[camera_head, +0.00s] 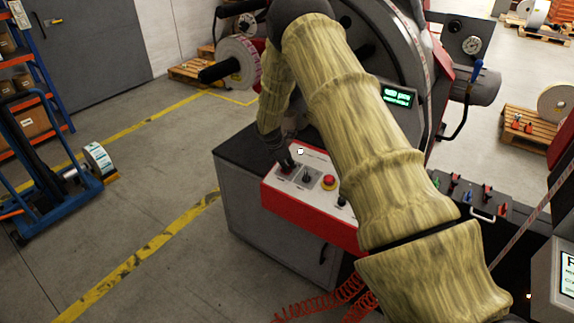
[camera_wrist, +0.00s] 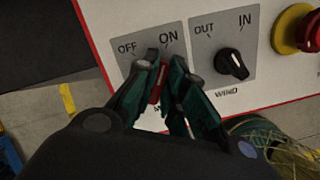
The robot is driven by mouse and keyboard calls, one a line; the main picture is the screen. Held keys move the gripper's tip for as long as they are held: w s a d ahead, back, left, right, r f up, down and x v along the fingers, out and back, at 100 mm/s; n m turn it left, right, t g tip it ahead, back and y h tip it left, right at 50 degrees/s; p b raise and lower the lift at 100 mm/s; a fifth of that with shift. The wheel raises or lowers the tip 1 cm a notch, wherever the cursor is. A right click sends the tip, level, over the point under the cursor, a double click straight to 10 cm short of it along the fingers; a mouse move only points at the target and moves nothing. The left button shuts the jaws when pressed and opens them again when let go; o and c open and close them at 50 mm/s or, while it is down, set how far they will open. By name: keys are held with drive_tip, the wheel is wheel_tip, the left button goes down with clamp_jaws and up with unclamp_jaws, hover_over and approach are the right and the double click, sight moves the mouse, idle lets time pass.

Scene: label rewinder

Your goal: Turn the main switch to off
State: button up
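The main switch (camera_wrist: 157,84) is a red knob on a grey plate marked OFF at the upper left and ON at the upper right. Its upper end leans toward ON. My gripper (camera_wrist: 165,62) has its dark green fingers on either side of the knob and appears shut on it; the fingers hide part of the knob and the lettering below. In the head view, my gripper (camera_head: 286,166) reaches down to the left end of the red-edged white control panel (camera_head: 317,160), and the switch is mostly hidden there.
Right of the main switch are the black WIND knob (camera_wrist: 232,64), marked OUT and IN, and a red emergency button (camera_wrist: 297,28) on a yellow base. The rewinder's large grey disc (camera_head: 365,45) stands behind the panel. Red coiled hoses (camera_head: 335,296) hang below.

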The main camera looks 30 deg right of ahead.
drive_tip(key=shift+n, duration=0.4)
clamp_jaws()
drive_tip(key=n+p, duration=0.1)
drive_tip(key=n, duration=0.1)
drive_tip(key=n+p, duration=0.1)
drive_tip(key=n, duration=0.2)
drive_tip(key=shift+w+r+n+t, duration=0.2)
drive_tip(key=shift+n+t, duration=0.1)
drive_tip(key=shift+t, duration=0.1)
drive_tip(key=n+p, duration=0.1)
drive_tip(key=n, duration=0.1)
drive_tip(key=n+p, duration=0.1)
drive_tip(key=n, duration=0.2)
drive_tip(key=shift+w+a+n+t+y+p, duration=0.1)
drive_tip(key=shift+w+n+t+y+p, duration=0.05)
drive_tip(key=shift+n+t+y+p, duration=0.2)
drive_tip(key=shift+f, duration=0.1)
drive_tip(key=o, duration=0.7)
unclamp_jaws()
drive_tip(key=v, duration=1.2)
